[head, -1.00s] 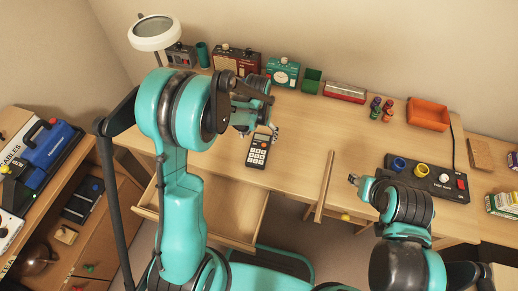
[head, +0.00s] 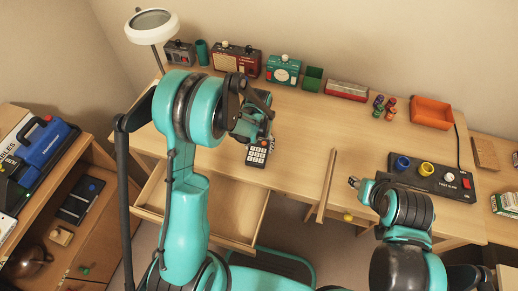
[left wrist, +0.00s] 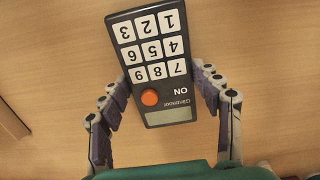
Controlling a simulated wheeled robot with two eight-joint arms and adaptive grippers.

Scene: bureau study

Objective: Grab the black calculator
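The black calculator (head: 257,155) lies on the wooden desk in the head view, partly covered by my left gripper (head: 262,139). In the left wrist view the calculator (left wrist: 155,60) shows white number keys, an orange button and a grey display. My left gripper's fingers (left wrist: 160,78) are spread on both sides of it, close to its long edges. They do not look closed on it. My right gripper (head: 354,182) is at the desk's front edge, away from the calculator; its fingers are too small to read.
An open drawer (head: 237,214) sticks out below the desk's front edge. A black panel with knobs (head: 431,178) is farther right. Boxes, a green container (head: 313,78) and an orange tray (head: 431,112) line the back.

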